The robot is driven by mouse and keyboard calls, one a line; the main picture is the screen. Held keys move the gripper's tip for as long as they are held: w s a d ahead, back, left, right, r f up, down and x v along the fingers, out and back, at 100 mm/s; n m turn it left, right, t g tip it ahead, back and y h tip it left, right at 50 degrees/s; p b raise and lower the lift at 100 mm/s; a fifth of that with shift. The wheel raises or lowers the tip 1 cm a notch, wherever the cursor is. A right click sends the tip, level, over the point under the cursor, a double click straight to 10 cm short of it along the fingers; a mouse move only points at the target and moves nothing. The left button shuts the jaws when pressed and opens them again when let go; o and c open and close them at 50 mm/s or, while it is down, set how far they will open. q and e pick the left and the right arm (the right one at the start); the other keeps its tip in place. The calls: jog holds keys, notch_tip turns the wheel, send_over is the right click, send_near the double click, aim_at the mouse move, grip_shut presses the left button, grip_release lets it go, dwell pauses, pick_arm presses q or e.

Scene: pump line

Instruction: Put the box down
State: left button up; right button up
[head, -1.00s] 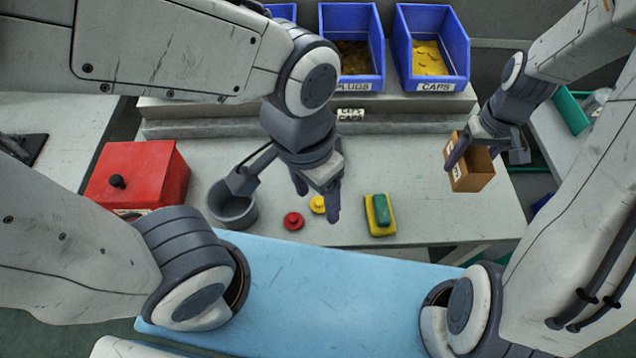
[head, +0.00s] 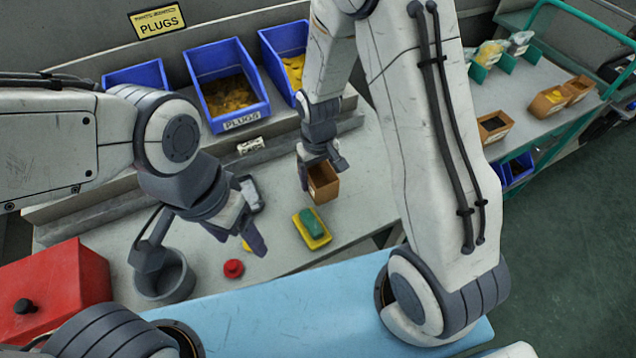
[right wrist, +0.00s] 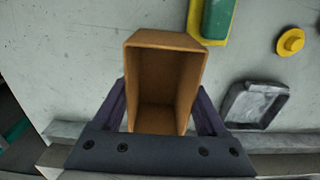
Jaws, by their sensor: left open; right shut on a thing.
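A small open brown box (head: 323,188) is held by my right gripper (head: 318,168), over the back right part of the work table. In the right wrist view the box (right wrist: 165,80) sits between the two dark fingers, its open side facing the camera and its inside empty. I cannot tell whether its bottom touches the table (head: 285,265). My left gripper (head: 203,248) is open and empty, over the table between the grey cup and the red button.
A yellow and green block (head: 312,228) lies just in front of the box. A red button (head: 233,268), grey cup (head: 165,278), grey tray (right wrist: 255,103) and red case (head: 55,295) are on the table. Blue bins (head: 225,85) stand behind. A side rack (head: 550,70) holds more boxes.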

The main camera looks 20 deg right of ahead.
jog(key=shift+f, duration=1.85)
jog(key=shift+f, duration=0.2)
jog(key=o, duration=1.2)
jog(key=shift+o, duration=0.2)
jog(key=shift+r, duration=0.1)
